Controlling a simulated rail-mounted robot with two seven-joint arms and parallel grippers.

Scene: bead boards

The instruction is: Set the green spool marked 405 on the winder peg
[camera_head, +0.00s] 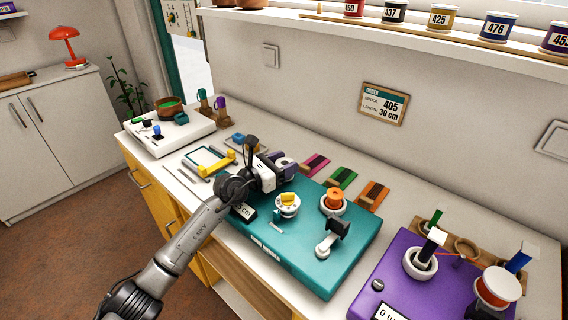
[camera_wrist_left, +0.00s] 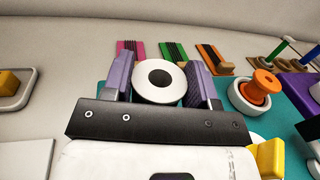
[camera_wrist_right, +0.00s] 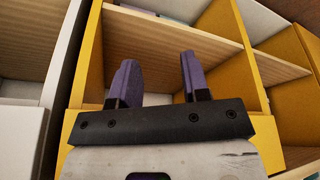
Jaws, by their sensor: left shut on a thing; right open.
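My left gripper (camera_head: 286,165) is over the back left part of the teal winder (camera_head: 310,262). In the left wrist view, its purple fingers are shut on a spool (camera_wrist_left: 143,88) with a white round end and a dark centre hole. The spool's green colour and number do not show. I cannot make out a bare peg. My right gripper (camera_wrist_right: 156,72) is open and empty before yellow-sided shelving.
An order card (camera_head: 384,104) on the wall reads 405, 30 cm. Several numbered spools line the shelf above, including a gold 425 (camera_head: 439,19). Pink, green and orange thread boards (camera_head: 372,195) lie behind the winder. A purple machine (camera_head: 405,277) stands at right.

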